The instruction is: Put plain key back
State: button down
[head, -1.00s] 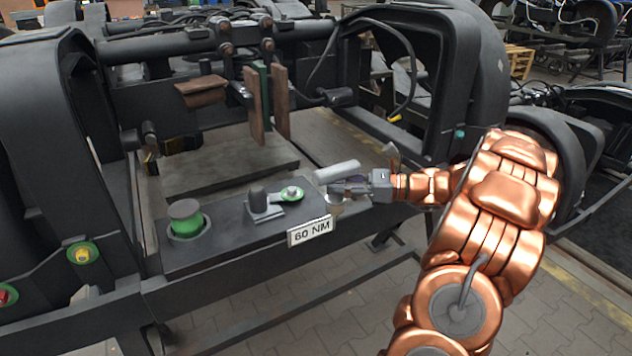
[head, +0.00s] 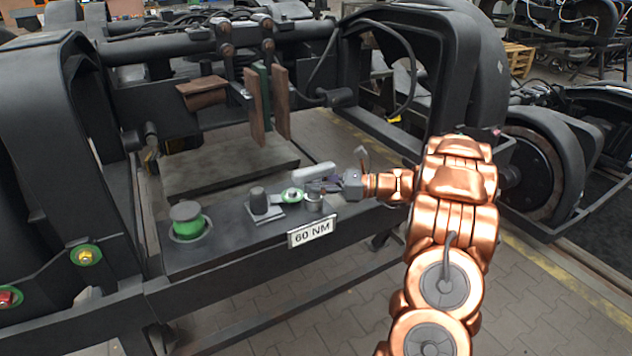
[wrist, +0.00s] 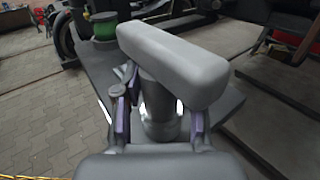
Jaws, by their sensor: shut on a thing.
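The plain key is a grey T-shaped tool with a thick rounded crossbar handle (head: 314,172) and a round shank below it. My gripper (head: 324,186) is shut on the key's shank, under the handle, and holds it upright over the right end of the dark bench top (head: 222,238). In the wrist view, the key (wrist: 175,62) stands between my two fingers (wrist: 158,122), with purple pads on either side. The key's lower end (head: 314,204) is close to the bench top; I cannot tell whether it touches it.
A green drum (head: 187,220) stands further left. A "60 NM" sign (head: 312,233) is on the front edge. Brown blocks (head: 281,105) hang behind.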

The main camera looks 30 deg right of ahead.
jog(key=shift+f, duration=0.1)
jog(key=c, duration=0.7)
grip_release()
jog(key=shift+f+b, duration=0.25)
jog(key=shift+b, duration=0.15)
jog(key=shift+s+d, duration=0.1)
jog(key=v, duration=0.3)
jog(key=b+v, duration=0.1)
jog(key=v, duration=0.3)
jog(key=shift+s+d+r, duration=0.1)
jog(key=shift+d+r, duration=0.1)
jog(key=shift+d, duration=0.1)
